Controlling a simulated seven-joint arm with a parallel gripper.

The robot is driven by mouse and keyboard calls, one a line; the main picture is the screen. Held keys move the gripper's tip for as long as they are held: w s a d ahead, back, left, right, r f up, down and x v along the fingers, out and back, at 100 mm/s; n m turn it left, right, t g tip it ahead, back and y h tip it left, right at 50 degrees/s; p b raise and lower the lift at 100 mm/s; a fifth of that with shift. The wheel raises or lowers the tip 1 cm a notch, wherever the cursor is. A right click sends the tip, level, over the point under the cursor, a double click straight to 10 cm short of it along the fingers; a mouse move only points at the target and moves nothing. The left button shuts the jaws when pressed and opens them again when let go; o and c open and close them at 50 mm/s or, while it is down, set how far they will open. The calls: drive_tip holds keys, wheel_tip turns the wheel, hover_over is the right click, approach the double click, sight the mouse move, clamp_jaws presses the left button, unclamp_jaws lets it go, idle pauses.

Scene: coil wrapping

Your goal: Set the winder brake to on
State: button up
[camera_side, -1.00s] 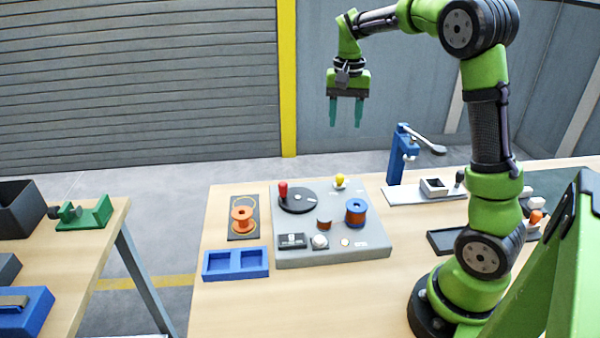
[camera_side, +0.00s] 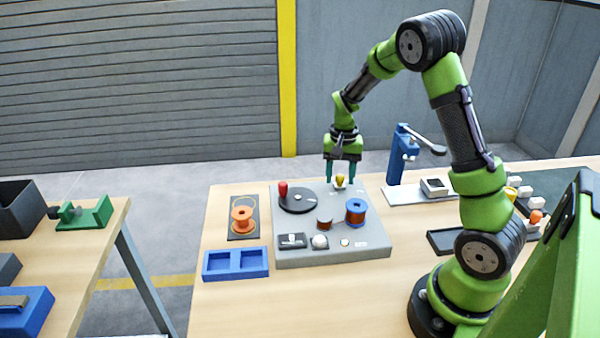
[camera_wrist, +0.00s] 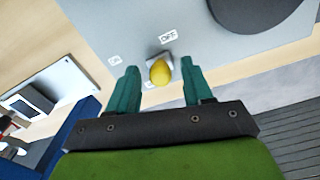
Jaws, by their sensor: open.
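The winder (camera_side: 290,259) is a grey panel on the table. Its brake is a small lever with a yellow knob (camera_side: 339,180) at the panel's back edge. The wrist view shows the knob (camera_wrist: 160,71) close to a label reading OFF (camera_wrist: 168,37); a second label (camera_wrist: 115,60) to the left appears to read ON. My gripper (camera_side: 341,183) is open, with teal fingers pointing down on either side of the knob. In the wrist view the knob lies between the fingertips (camera_wrist: 160,74), with a gap visible on each side.
On the panel are a black disc with a red-knobbed crank (camera_side: 283,190), a blue-flanged copper spool (camera_side: 356,211) and several small controls. A blue post with a lever (camera_side: 397,160) stands to the right. A blue tray (camera_side: 236,264) lies in front left.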

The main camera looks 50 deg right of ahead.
drive_tip(key=shift+f, duration=0.1)
drive_tip(key=shift+c, duration=0.4)
clamp_jaws()
drive_tip(key=shift+s+d, duration=1.35)
unclamp_jaws()
drive_tip(key=shift+o, duration=0.4)
drive_tip(key=shift+w, duration=0.1)
wheel_tip(320, 180, up, 17)
